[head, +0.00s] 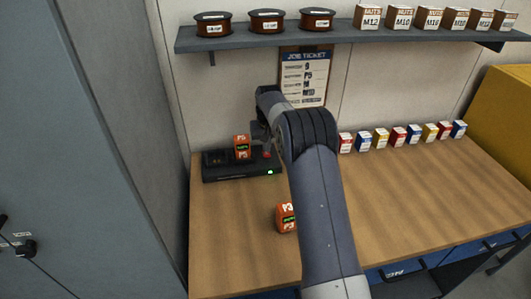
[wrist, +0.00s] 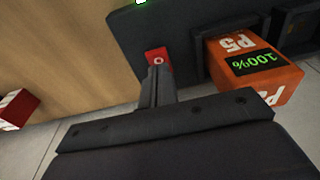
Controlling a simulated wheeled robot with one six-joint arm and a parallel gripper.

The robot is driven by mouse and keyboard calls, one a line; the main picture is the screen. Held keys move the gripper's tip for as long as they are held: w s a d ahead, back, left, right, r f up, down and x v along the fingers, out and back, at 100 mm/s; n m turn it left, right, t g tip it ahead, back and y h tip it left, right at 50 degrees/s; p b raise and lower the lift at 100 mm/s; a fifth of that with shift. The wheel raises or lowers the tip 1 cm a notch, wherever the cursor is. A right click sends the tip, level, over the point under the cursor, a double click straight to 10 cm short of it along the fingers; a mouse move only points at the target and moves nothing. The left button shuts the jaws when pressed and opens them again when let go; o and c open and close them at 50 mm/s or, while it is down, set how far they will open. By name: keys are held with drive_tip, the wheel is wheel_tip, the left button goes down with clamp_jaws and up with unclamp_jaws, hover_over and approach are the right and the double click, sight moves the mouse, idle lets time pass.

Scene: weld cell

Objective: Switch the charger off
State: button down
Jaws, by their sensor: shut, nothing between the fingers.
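The black charger (head: 225,174) sits at the left end of the bench, and part of it shows in the wrist view (wrist: 185,25). Its green light (head: 270,171) is lit. The red switch (wrist: 157,54) with a white ring mark is on its top face, beside the bays. An orange battery marked P5 (head: 242,148) stands in one bay and reads 100% in the wrist view (wrist: 250,68); the other bay is empty. My gripper (wrist: 158,76) is shut and empty, its tips right at the switch's edge. I cannot tell whether they touch it.
An orange battery marked P3 (head: 286,217) stands on the wooden bench (head: 420,190). Several small coloured boxes (head: 398,136) line the back. A shelf (head: 340,38) with spools and nut boxes hangs above, with a job ticket (head: 304,78) below it. The bench's middle right is clear.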

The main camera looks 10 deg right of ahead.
sight(267, 154)
drive_tip(key=shift+f+b, duration=0.35)
drive_tip(key=shift+f, duration=0.4)
drive_tip(key=shift+r+p, duration=2.65)
drive_tip(key=shift+r, duration=0.95)
drive_tip(key=shift+f, duration=0.2)
wheel_tip(267, 154, down, 7)
drive_tip(key=b, duration=0.5)
drive_tip(key=shift+r, duration=0.1)
drive_tip(key=shift+r, duration=0.15)
wheel_tip(267, 154, up, 9)
drive_tip(key=p, duration=0.5)
drive_tip(key=shift+p, duration=0.4)
